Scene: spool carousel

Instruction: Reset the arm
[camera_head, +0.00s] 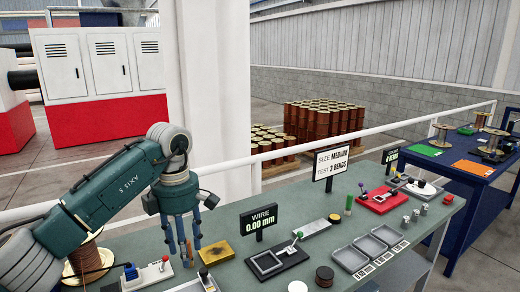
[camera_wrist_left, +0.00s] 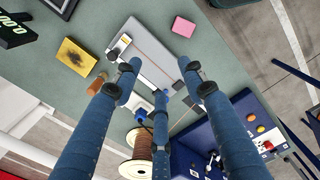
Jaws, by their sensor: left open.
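My left gripper (camera_head: 187,250) hangs fingers-down over the left part of the green-grey workbench (camera_head: 232,278). Its blue fingers are spread and hold nothing. In the left wrist view the open fingers (camera_wrist_left: 160,84) point at a grey plate-like device (camera_wrist_left: 150,57) on the bench, with a gap I cannot judge. A copper wire spool (camera_head: 90,258) stands at the left, partly behind my arm; it also shows below the fingers in the wrist view (camera_wrist_left: 138,150). My right gripper is in neither view.
A yellow block (camera_head: 215,252) lies just right of the gripper. Beyond it are a "WIRE 0.00 mm" sign (camera_head: 262,218), a black device (camera_head: 278,262), grey trays (camera_head: 352,259) and a red device (camera_head: 380,200). A blue table (camera_head: 472,170) stands at the right; a white pillar rises behind the bench.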

